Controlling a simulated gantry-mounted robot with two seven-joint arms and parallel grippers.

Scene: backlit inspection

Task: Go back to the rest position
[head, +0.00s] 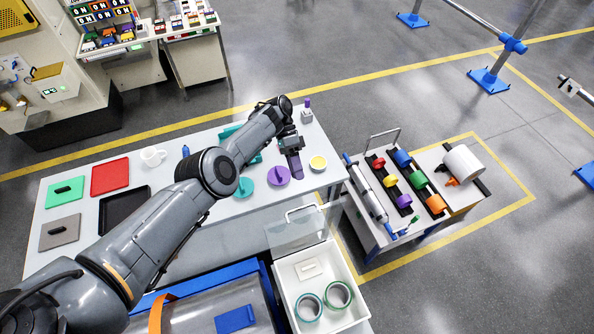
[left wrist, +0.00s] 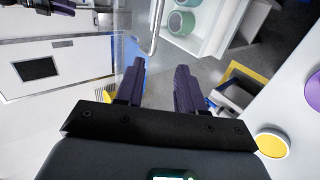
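My left arm reaches from the lower left across the white table (head: 235,205) in the head view. My left gripper (head: 294,165) is over the table's right part, near the purple disc (head: 279,176) and the yellow-topped round piece (head: 318,163). In the left wrist view its two dark purple fingers (left wrist: 160,72) stand apart with nothing between them, so it is open and empty. The yellow-topped piece (left wrist: 272,143) and the purple disc (left wrist: 313,92) lie to its right there, apart from the fingers.
A white open drawer (head: 341,262) with green rings is in front of the table. A cart with coloured rolls (head: 402,182) stands to the right. Red tray (head: 110,176), green tray (head: 64,192), black tray (head: 125,209) and white mug (head: 152,156) are on the table's left.

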